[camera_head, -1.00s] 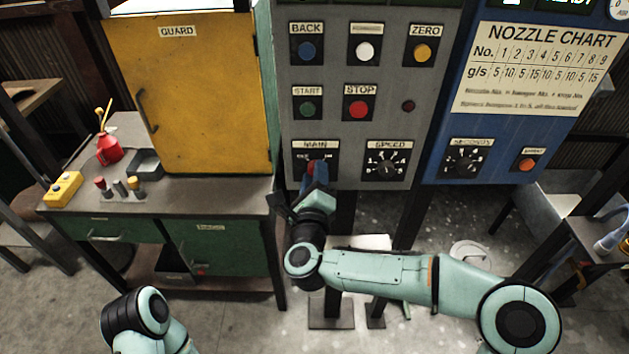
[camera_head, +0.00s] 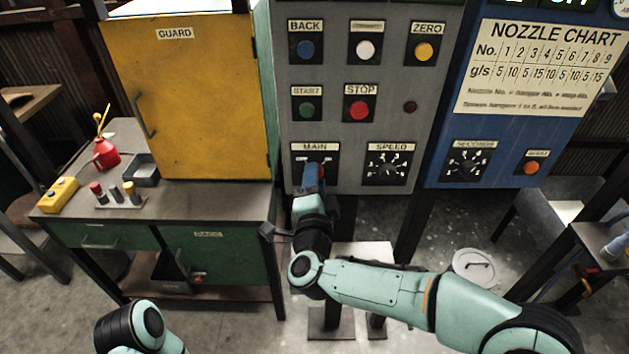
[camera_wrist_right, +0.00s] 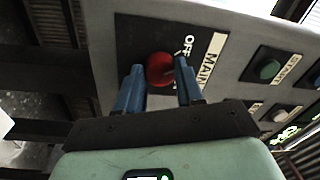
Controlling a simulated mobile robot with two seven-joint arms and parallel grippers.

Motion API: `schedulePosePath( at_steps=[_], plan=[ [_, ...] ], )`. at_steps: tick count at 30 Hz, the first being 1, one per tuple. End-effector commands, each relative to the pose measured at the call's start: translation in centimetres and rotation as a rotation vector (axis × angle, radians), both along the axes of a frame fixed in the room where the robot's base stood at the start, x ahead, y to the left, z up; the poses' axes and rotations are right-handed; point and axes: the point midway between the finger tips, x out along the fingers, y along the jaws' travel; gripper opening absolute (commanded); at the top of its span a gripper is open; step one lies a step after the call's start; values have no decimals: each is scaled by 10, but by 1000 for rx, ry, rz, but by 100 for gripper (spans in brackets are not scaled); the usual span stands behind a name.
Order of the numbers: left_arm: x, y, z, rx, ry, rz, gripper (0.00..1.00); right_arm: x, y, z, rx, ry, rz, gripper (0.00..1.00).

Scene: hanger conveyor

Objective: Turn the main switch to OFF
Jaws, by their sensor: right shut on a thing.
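The main switch is a red knob (camera_wrist_right: 160,68) on a dark plate labelled MAIN (camera_head: 315,150), low on the grey control panel. In the wrist view the OFF mark shows beside the knob; its exact pointing is hard to read. My right gripper (camera_head: 314,176) reaches up to the plate from below and covers most of the knob in the head view. In the wrist view its two blue fingers (camera_wrist_right: 158,88) stand on either side of the red knob, shut on it. My left gripper is out of view; only part of that arm shows at the bottom left.
The speed dial (camera_head: 387,166) sits just right of the switch, with the red stop button (camera_head: 359,109) above. A yellow guard cabinet (camera_head: 190,100) and workbench (camera_head: 215,196) stand close on the left. A blue nozzle panel (camera_head: 440,150) is on the right.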

Motion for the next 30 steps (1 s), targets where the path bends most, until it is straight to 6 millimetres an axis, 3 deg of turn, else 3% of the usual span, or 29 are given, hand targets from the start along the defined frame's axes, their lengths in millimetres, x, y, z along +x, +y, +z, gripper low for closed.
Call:
schedulePosePath(
  at_steps=[12, 30],
  plan=[
    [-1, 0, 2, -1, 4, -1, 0, 0, -1, 1, -226, -2, -1, 6],
    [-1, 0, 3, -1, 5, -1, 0, 0, -1, 0, -272, -2, 0, 6]
  ],
)
